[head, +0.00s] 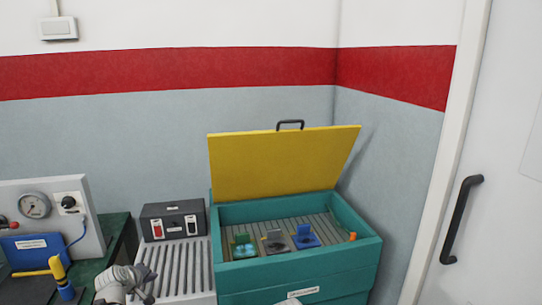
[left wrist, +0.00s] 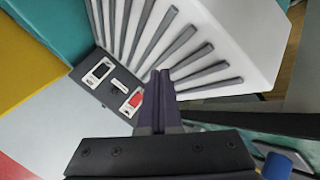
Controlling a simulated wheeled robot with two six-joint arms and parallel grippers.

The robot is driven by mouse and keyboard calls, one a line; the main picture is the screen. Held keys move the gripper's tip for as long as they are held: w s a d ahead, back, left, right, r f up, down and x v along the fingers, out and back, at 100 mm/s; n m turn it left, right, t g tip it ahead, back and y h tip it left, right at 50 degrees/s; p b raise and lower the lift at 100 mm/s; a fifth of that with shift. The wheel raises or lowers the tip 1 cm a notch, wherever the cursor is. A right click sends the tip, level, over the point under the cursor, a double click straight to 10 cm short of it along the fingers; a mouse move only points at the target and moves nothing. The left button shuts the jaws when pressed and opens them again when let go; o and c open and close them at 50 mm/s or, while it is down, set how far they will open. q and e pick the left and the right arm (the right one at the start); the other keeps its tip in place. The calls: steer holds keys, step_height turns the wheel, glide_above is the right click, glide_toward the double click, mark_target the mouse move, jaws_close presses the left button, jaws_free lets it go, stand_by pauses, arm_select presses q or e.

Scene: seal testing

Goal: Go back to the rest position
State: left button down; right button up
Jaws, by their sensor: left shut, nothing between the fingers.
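My left gripper (head: 146,284) is low in the head view, over the left side of the white ribbed surface. In the left wrist view its two dark fingers (left wrist: 160,102) are together with nothing between them. My right gripper does not show in either view.
A teal chest (head: 300,274) stands right of the ribbed rack (head: 180,268), its yellow lid (head: 282,163) raised. Inside are green (head: 243,246), grey (head: 275,242) and blue (head: 305,237) pieces. A switch box (head: 174,220) stands behind the rack; a gauge panel (head: 45,212) is left.

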arm_select(q)
steer(key=s+d+m+g+h+p, duration=0.1)
steer(key=s+d+m+g+p, duration=0.25)
steer(key=d, duration=0.75)
steer(key=s+d+m+g+h+p, duration=0.15)
steer(key=s+d+m, duration=0.4)
steer(key=d, duration=0.65)
steer(key=s+d+m+g+y+p, duration=0.1)
steer(key=s+d+m+g+y, duration=0.1)
steer(key=s, duration=0.6)
steer(key=s+d+r+m+g+y+p, duration=0.1)
steer(key=s+d+m+g+y+p, duration=0.1)
steer(key=s+d, duration=0.5)
steer(key=shift+s+r+m+g, duration=0.2)
steer(key=shift+s+m+g, duration=0.3)
steer(key=shift+m, duration=0.4)
